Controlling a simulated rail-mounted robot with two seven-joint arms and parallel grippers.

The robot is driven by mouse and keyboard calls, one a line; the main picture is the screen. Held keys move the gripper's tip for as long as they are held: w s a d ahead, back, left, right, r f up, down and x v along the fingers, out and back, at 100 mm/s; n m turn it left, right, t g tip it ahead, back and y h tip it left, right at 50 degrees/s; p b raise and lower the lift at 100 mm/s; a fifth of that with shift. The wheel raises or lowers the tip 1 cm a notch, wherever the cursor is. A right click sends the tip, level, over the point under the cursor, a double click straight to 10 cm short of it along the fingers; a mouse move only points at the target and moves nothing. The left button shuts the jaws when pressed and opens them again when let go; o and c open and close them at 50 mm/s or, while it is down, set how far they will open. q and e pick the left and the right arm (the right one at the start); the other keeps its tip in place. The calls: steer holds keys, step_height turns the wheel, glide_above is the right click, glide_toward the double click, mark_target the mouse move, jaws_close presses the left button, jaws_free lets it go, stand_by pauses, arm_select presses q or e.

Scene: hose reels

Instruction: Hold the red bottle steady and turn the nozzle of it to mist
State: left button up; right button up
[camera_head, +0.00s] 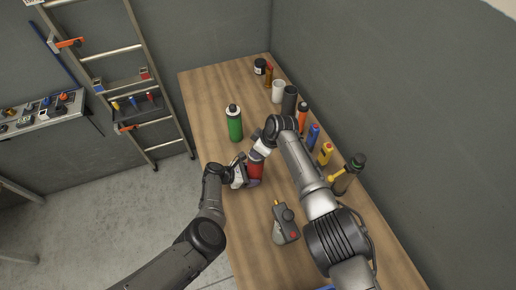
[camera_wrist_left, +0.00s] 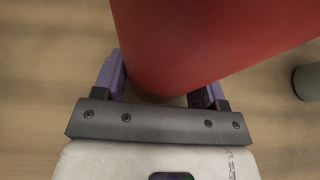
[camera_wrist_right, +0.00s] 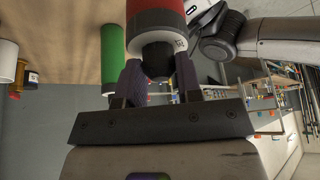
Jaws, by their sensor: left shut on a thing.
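The red bottle (camera_head: 256,171) stands on the wooden table near its left edge. My left gripper (camera_head: 246,175) is shut on its body from the left; in the left wrist view the red body (camera_wrist_left: 190,40) fills the space between the fingers. My right gripper (camera_head: 261,148) is at the bottle's top. In the right wrist view the black nozzle (camera_wrist_right: 157,60) lies between the right fingertips (camera_wrist_right: 159,80), which stand close on both sides of it. I cannot tell whether they press on it. The nozzle's setting is not readable.
A green bottle (camera_head: 234,123) stands just behind the red bottle.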

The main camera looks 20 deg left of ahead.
steer(key=o, duration=0.5)
steer(key=shift+c, duration=0.2)
steer(key=shift+r, duration=0.1)
steer(key=v, duration=1.2)
arm_select(q)
steer(key=o, duration=0.8)
arm_select(e)
steer(key=shift+a, duration=0.1)
